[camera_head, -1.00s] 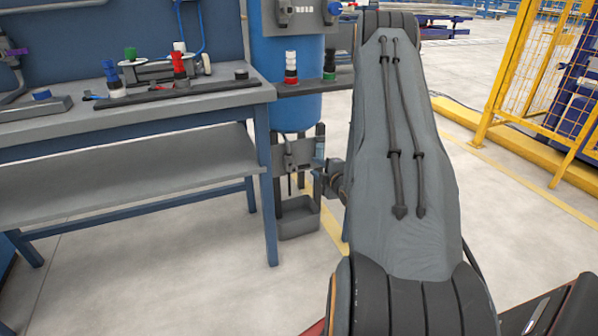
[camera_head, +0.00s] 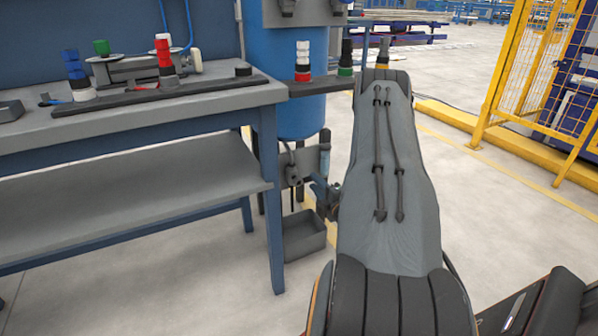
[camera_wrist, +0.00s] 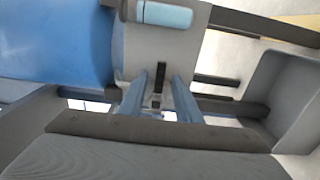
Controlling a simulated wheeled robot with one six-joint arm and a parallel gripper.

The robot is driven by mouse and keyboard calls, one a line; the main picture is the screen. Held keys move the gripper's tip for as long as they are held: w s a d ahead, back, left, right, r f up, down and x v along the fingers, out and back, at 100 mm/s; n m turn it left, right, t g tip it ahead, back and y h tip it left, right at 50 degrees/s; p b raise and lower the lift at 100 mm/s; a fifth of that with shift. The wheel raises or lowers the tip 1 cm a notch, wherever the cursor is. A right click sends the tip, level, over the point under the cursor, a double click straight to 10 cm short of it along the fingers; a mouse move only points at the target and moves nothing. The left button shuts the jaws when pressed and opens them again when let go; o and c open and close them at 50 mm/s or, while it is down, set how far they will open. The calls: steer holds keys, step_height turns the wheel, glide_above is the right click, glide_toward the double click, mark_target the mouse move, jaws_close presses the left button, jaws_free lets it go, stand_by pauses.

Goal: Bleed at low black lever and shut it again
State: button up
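The low black lever (camera_wrist: 161,75) shows in the wrist view as a short dark bar in front of a grey plate (camera_wrist: 150,50). My gripper (camera_wrist: 158,78) has its two blue-grey fingers apart, one on each side of the lever in the picture. I cannot tell whether either finger touches it. In the head view my gripper (camera_head: 319,188) is beside the grey fitting (camera_head: 293,168) below the blue tank (camera_head: 290,115). My arm hides part of this area, and the lever is too small to make out there.
A grey drip tray (camera_head: 304,237) stands on the floor under the fitting; its wall (camera_wrist: 285,100) shows at the right of the wrist view. A workbench (camera_head: 150,120) with coloured knobs is to the left. A yellow fence (camera_head: 530,70) is to the right, with open floor before it.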

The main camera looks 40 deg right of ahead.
steer(key=shift+w, duration=0.4)
steer(key=b+x, duration=0.2)
steer(key=x, duration=0.5)
steer(key=shift+w+d+b, duration=0.15)
steer(key=shift+b, duration=0.15)
jaws_close()
